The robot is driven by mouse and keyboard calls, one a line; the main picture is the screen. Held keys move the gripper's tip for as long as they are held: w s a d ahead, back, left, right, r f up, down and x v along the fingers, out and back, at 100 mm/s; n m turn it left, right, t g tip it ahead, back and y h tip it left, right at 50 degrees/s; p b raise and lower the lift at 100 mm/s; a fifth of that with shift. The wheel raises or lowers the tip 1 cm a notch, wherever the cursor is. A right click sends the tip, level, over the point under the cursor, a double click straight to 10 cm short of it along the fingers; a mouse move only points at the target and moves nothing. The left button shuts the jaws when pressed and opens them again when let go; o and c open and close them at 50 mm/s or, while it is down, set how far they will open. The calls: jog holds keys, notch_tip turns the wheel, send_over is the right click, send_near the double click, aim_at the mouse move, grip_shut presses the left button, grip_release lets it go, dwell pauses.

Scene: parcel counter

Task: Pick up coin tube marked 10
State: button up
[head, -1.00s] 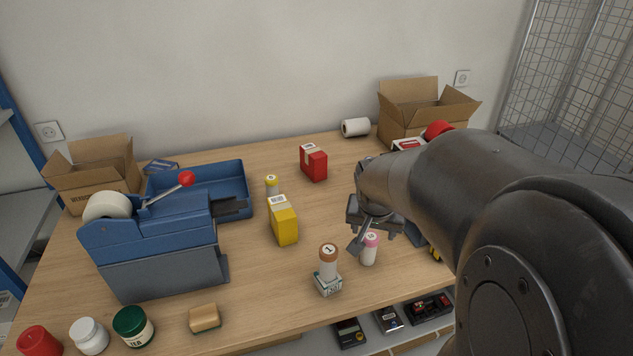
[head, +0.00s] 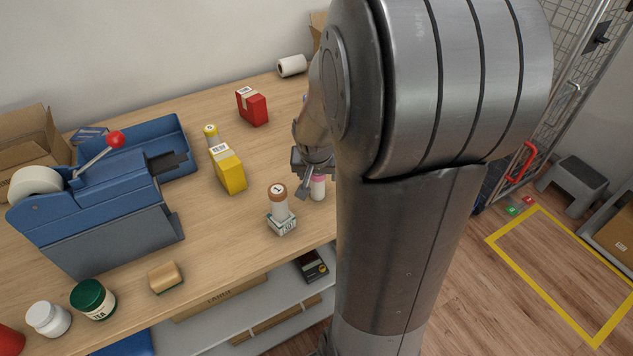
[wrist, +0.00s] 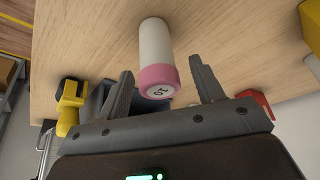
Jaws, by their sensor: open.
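The coin tube marked 10 (wrist: 156,55) is white with a pink cap, and the number shows on the cap in the wrist view. It also stands upright on the counter in the head view (head: 318,189), partly covered by my arm. My gripper (wrist: 161,68) is open, with one finger on each side of the pink cap in the wrist view. I see no clear contact between the fingers and the tube. In the head view my gripper (head: 308,178) is right beside the tube, and its far side is hidden.
A yellow box (head: 229,172), a yellow-capped tube (head: 211,134) and a red box (head: 252,107) stand farther left and back. A blue dispenser (head: 92,205) stands at left.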

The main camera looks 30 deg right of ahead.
jog(key=shift+c, duration=0.4)
jog(key=c, duration=1.1)
jog(key=shift+c, duration=0.2)
